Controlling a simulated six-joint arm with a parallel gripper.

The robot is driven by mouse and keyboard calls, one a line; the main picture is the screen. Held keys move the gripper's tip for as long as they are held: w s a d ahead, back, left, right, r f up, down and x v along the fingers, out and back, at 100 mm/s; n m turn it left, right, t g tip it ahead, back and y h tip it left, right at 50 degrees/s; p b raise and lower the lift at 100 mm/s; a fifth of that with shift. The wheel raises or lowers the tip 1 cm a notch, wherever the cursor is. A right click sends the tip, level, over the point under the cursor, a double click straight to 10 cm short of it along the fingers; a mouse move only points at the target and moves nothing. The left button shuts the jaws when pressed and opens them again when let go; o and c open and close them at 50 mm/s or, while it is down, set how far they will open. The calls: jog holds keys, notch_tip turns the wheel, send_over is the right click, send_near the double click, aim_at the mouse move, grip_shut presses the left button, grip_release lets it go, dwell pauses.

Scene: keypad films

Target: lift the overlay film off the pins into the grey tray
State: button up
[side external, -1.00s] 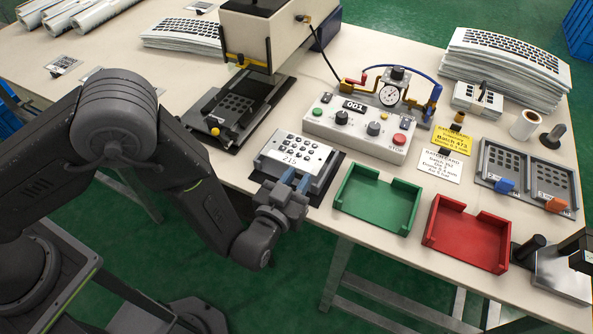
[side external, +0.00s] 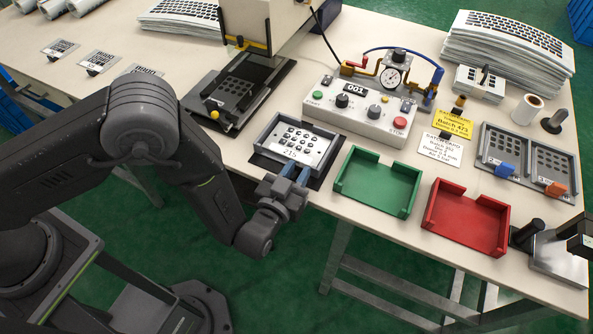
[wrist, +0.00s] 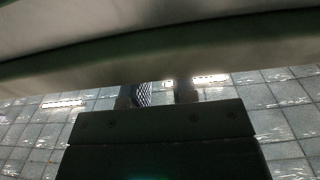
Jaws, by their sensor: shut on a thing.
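The overlay film (side external: 292,151), pale with black square keys and a printed number, lies level within the walls of the grey tray (side external: 333,146). Whether it rests on the tray floor cannot be told. My gripper (side external: 297,171) is at the tray's near side, its blue fingers shut on the film's near edge. The press nest (side external: 233,97), a dark plate with rows of holes and a yellow knob, is behind to the left; its pins cannot be made out. In the wrist view, the dark gripper body and a blurred pale band hide the grip.
A green tray (side external: 343,188) and a red tray (side external: 431,222) stand to the right. The control box (side external: 362,125) with gauge is behind the grey tray, and the press head (side external: 258,27) is over the nest's back. A grey two-bay plate (side external: 520,160) is far right.

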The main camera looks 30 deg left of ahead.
jog(key=shift+f, duration=0.4)
jog(key=o, duration=1)
jog(key=s, duration=0.7)
jog(key=shift+s, duration=0.25)
